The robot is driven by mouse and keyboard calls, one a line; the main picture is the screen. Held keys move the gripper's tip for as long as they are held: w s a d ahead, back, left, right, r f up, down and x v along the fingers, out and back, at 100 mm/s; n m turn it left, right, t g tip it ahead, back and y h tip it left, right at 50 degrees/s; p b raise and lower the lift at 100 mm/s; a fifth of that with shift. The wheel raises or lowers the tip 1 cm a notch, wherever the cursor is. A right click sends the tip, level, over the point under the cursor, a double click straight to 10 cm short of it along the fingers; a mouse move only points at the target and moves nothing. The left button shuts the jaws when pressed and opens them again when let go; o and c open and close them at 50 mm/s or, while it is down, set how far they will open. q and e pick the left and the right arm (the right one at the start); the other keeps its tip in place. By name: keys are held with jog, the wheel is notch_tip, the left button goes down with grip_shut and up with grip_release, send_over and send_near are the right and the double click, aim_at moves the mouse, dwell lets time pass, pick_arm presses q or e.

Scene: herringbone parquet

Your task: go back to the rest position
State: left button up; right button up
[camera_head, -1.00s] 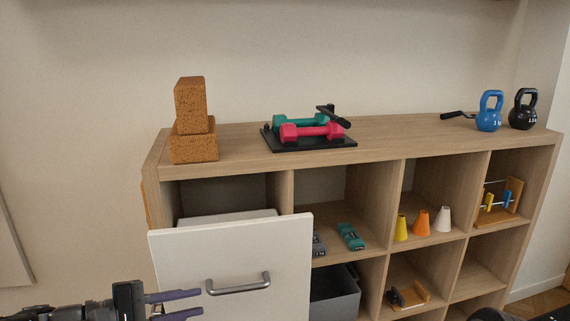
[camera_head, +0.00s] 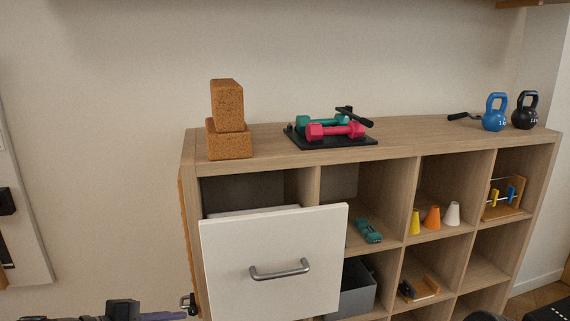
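My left gripper (camera_head: 165,316) is at the bottom left edge, cut off by the frame. Its upper purple finger shows, pointing right; the lower finger is out of view. It sits left of the drawer, apart from the handle (camera_head: 280,270), with nothing seen in it. The white-fronted drawer (camera_head: 225,285) stands pulled out from the wooden shelf unit (camera_head: 400,139). My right gripper is not seen.
On the shelf top stand two stacked cork blocks (camera_head: 229,146), a black tray (camera_head: 350,143) with dumbbells, a blue kettlebell (camera_head: 494,113) and a black kettlebell (camera_head: 525,111). Cones and a grey bin (camera_head: 357,297) fill cubbies. A white panel (camera_head: 25,230) hangs at left.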

pick_arm(q)
jog(key=s+a+f+m+g+y+p, duration=0.1)
jog(key=s+f+m+g+y, duration=0.2)
jog(key=f, duration=0.9)
jog(key=s+f+m+g+y+p, duration=0.1)
jog(key=s+f+m+y+p, duration=0.2)
jog(key=f, duration=0.9)
jog(key=s+d+f+m+g+p, duration=0.1)
jog(key=s+d+f+m, duration=0.2)
jog(key=s+d, duration=0.5)
jog(key=s+d+f+m+g+p, duration=0.1)
jog(key=s+d+f+m+g, duration=0.1)
jog(key=s+d+f, duration=0.4)
jog(key=shift+s+d+m+g+h+p, duration=0.35)
jog(key=shift+s+d+m, duration=0.15)
jog(key=shift+s+d, duration=0.55)
jog(key=shift+w, duration=0.1)
